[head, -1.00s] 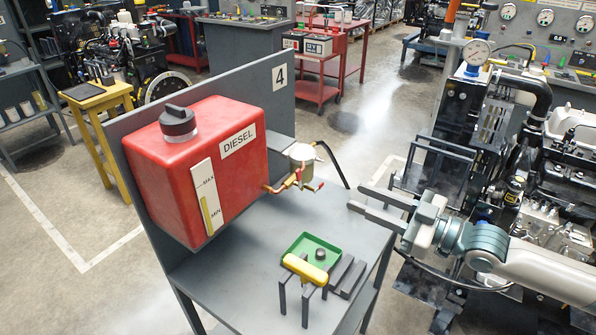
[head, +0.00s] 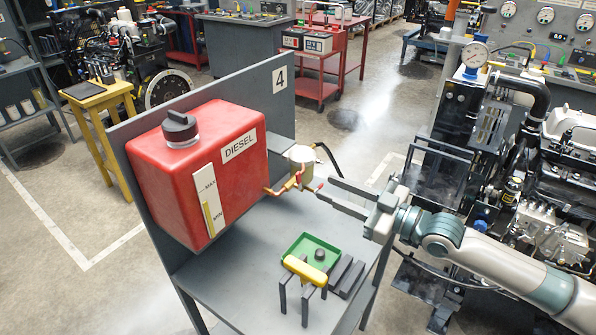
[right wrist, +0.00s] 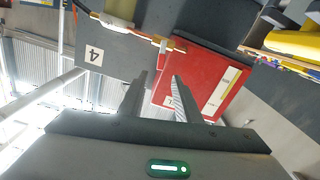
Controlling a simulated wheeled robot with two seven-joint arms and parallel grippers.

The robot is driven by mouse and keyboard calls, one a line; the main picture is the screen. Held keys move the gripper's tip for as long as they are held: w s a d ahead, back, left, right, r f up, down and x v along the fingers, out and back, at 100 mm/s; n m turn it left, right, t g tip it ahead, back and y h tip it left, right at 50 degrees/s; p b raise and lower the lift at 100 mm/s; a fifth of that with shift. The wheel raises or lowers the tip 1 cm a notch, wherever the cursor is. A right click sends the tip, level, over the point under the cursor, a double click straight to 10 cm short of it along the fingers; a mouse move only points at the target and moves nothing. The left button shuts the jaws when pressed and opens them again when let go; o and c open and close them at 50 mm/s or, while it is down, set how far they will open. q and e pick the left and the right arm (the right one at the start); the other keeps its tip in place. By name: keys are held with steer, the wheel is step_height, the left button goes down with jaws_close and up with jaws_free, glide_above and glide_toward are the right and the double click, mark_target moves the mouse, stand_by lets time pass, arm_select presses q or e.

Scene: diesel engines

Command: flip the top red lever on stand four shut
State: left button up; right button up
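Stand four (head: 190,100) has a grey upright panel with a "4" sign (head: 279,77) and bears a red diesel tank (head: 190,165). Brass pipework with small red levers (head: 298,177) runs from the tank to a pale filter (head: 301,155). The levers are too small to tell which are open or shut. My right gripper (head: 324,189) is open and empty, its fingertips just right of the pipework, close to the lower red lever. In the right wrist view, the tank (right wrist: 200,78) and brass pipe (right wrist: 180,46) lie beyond the spread fingers (right wrist: 157,80). My left gripper is not in view.
The stand's shelf holds a green tray (head: 300,243), a yellow bar (head: 305,270) on dark supports and dark blocks (head: 346,277). A diesel engine (head: 480,150) stands at right, behind my right arm.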

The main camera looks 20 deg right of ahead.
mark_target(300, 176)
steer(key=p+x, duration=0.3)
steer(key=x, duration=0.6)
steer(key=shift+r, duration=0.15)
steer(key=shift+w+a, duration=0.4)
steer(key=shift+w, duration=0.05)
jaws_close()
